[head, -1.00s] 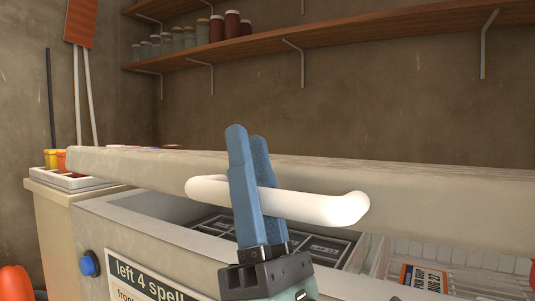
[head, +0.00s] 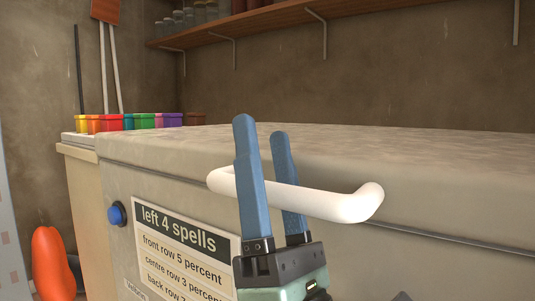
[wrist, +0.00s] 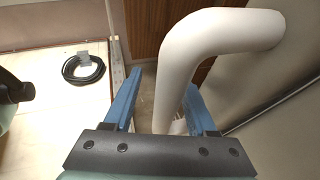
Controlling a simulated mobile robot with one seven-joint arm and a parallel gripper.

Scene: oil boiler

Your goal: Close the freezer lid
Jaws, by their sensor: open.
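The freezer (head: 170,230) stands in front of me with its lid (head: 310,145) lying down on the body. Only a thin dark seam shows between lid and body on the right. The white bar handle (head: 345,205) sticks out from the lid's front and also shows large in the wrist view (wrist: 190,50). My gripper (head: 260,130) is open, its two blue fingers pointing up, one on each side of the handle. In the wrist view the handle passes between the fingers (wrist: 165,95), and a gap shows at the left finger. The freezer's inside is hidden.
A label sign (head: 185,245) and a blue knob (head: 116,215) are on the freezer front. Several coloured containers (head: 140,121) stand on a cabinet to the left. An orange object (head: 50,260) is at lower left. A wooden shelf (head: 270,22) runs along the wall.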

